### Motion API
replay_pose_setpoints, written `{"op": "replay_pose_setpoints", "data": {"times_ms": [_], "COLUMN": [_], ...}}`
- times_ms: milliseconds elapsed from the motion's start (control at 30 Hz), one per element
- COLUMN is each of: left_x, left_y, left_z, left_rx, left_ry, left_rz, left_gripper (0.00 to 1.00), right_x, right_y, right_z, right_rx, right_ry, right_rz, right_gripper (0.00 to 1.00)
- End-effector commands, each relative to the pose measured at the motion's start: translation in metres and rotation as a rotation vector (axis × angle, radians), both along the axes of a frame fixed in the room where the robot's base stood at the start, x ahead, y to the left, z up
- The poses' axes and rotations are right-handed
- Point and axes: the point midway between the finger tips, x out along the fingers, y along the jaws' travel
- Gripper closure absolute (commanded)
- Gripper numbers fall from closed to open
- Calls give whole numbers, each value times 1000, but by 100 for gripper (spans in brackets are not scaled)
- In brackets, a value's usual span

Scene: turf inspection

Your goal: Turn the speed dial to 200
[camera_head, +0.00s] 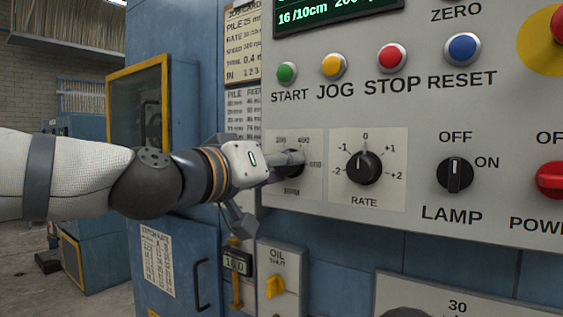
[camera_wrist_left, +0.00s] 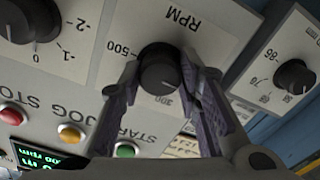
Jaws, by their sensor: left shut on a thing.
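The speed dial (camera_head: 297,170) is a black knob on a pale plate marked RPM, left of the rate dial. My left gripper (camera_head: 291,160) reaches it from the left and hides part of it and its scale. In the left wrist view the dial (camera_wrist_left: 160,68) sits between the two dark fingers of my left gripper (camera_wrist_left: 159,80), which is shut on it. The plate there reads RPM and 500, upside down. A number below the knob is partly hidden. I cannot make out where the dial's pointer stands. My right gripper is not in view.
The rate dial (camera_head: 363,167) is close on the right, then the lamp switch (camera_head: 455,175). Start (camera_head: 287,73), jog (camera_head: 334,66), stop (camera_head: 392,58) and reset (camera_head: 462,49) buttons are above. A yellow oil lever (camera_head: 275,286) is below. In the wrist view another black knob (camera_wrist_left: 295,76) is at right.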

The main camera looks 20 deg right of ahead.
Motion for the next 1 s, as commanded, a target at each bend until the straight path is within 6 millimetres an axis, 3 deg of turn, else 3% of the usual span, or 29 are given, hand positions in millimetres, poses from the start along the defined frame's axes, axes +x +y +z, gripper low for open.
{"op": "replay_pose_setpoints", "data": {"times_ms": [633,667,733,1000], "left_x": [0,0,0,0], "left_y": [0,0,0,1], "left_z": [1,1,1,0], "left_rx": [-36,-36,-35,-34], "left_ry": [43,43,42,42], "left_rz": [1,1,1,0], "left_gripper": [97,62,49,49], "right_x": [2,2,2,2], "right_y": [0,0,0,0], "right_z": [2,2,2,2], "right_rx": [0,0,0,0], "right_ry": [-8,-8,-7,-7], "right_rz": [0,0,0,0], "right_gripper": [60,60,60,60]}}
